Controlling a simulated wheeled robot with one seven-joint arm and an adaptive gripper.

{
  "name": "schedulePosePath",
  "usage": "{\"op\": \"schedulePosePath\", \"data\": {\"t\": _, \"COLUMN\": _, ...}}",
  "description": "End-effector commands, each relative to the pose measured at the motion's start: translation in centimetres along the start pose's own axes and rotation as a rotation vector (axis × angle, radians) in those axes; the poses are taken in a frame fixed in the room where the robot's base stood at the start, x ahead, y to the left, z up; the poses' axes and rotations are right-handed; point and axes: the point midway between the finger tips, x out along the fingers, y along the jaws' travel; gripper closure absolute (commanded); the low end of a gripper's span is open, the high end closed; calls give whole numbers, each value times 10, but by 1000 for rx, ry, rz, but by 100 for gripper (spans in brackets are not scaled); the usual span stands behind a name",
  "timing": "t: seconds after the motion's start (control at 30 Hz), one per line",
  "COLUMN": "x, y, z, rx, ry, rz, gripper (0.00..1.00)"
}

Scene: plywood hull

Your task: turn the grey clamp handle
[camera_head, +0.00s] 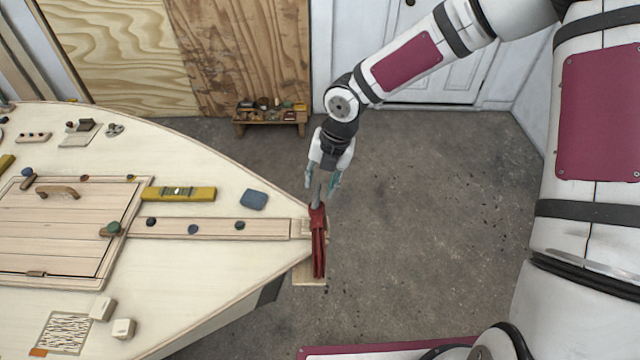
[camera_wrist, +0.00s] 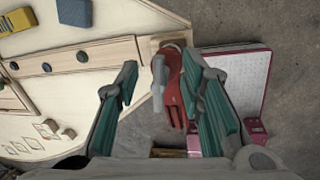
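The red clamp (camera_head: 319,250) sits at the pointed tip of the pale plywood hull, and its grey handle (camera_head: 316,198) stands up at its top. In the wrist view the grey handle (camera_wrist: 158,84) shows beside the red clamp body (camera_wrist: 174,95). My gripper (camera_head: 323,186) points down just over the handle. In the wrist view my gripper (camera_wrist: 160,78) is open, with one teal-padded finger on each side of the handle. A gap shows between the handle and both fingers. I cannot tell how deep the handle sits between them.
On the deck are a yellow level (camera_head: 179,194), a blue block (camera_head: 254,200), a wooden strip (camera_head: 215,228) with dark knobs, and a hatch (camera_head: 60,225). A low bench (camera_head: 270,117) with small items stands by the back wall. The floor right of the bow is clear.

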Motion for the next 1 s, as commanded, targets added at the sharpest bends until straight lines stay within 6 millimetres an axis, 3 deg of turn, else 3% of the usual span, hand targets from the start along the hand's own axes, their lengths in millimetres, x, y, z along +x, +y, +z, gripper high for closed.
{"op": "schedulePosePath", "data": {"t": 0.2, "x": 14, "y": 0, "z": 0, "rx": 0, "ry": 0, "rz": 0, "gripper": 65}}
{"op": "schedulePosePath", "data": {"t": 0.47, "x": 14, "y": 0, "z": 0, "rx": 1, "ry": 0, "rz": 0, "gripper": 65}}
{"op": "schedulePosePath", "data": {"t": 0.63, "x": 14, "y": 0, "z": 0, "rx": 1, "ry": 0, "rz": 0, "gripper": 100}}
{"op": "schedulePosePath", "data": {"t": 1.0, "x": 14, "y": 0, "z": 0, "rx": 17, "ry": -5, "rz": 0, "gripper": 100}}
